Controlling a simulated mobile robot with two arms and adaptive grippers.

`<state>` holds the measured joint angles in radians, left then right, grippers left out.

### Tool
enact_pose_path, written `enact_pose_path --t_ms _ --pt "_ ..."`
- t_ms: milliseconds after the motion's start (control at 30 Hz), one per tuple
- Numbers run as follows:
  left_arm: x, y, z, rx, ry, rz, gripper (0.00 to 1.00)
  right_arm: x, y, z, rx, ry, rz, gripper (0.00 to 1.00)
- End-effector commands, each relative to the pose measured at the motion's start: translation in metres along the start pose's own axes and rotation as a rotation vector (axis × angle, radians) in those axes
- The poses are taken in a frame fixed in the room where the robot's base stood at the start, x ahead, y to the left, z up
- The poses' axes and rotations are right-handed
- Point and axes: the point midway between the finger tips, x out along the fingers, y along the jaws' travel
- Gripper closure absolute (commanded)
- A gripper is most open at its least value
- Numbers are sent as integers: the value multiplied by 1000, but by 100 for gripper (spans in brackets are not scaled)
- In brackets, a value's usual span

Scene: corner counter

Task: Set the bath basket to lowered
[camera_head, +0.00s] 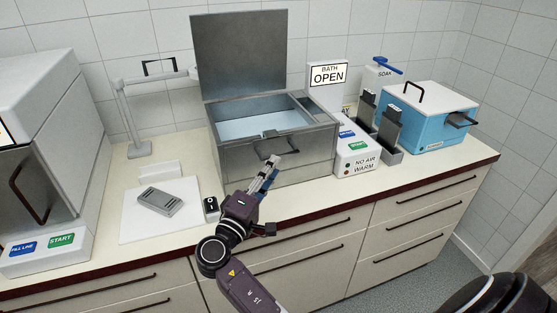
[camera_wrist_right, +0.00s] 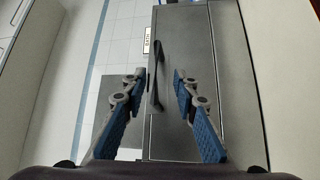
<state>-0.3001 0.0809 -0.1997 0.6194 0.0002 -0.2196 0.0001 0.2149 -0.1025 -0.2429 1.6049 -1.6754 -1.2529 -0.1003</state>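A steel bath (camera_head: 235,160) stands on the counter with its lid (camera_head: 240,50) raised upright. Pale blue liquid or lining (camera_head: 245,124) shows inside, and a small dark bracket (camera_head: 268,135) sits at its front rim. I cannot make out a separate basket or its height. A black bar handle (camera_head: 280,155) is on the bath's front. My right gripper (camera_head: 270,172) is just in front of that handle. In the right wrist view, its two blue-padded fingers (camera_wrist_right: 160,77) are apart, with the black handle (camera_wrist_right: 157,90) between them; contact is not clear. My left gripper is out of view.
A button panel (camera_head: 355,155), dark holders (camera_head: 390,135) and a blue box (camera_head: 425,125) stand to the right. A grey device (camera_head: 160,201) lies on a white mat (camera_head: 135,225) at left.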

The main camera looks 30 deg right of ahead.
Motion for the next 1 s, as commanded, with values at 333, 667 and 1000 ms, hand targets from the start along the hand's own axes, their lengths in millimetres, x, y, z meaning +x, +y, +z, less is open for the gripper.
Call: enact_pose_path --t_ms 333,667,1000 --pt "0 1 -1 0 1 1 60 -58 -1 0 0 0 -3 73" --pt "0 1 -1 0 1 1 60 -64 -1 0 0 -1 -3 73" --pt "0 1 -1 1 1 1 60 -63 -4 3 2 -4 -14 73"
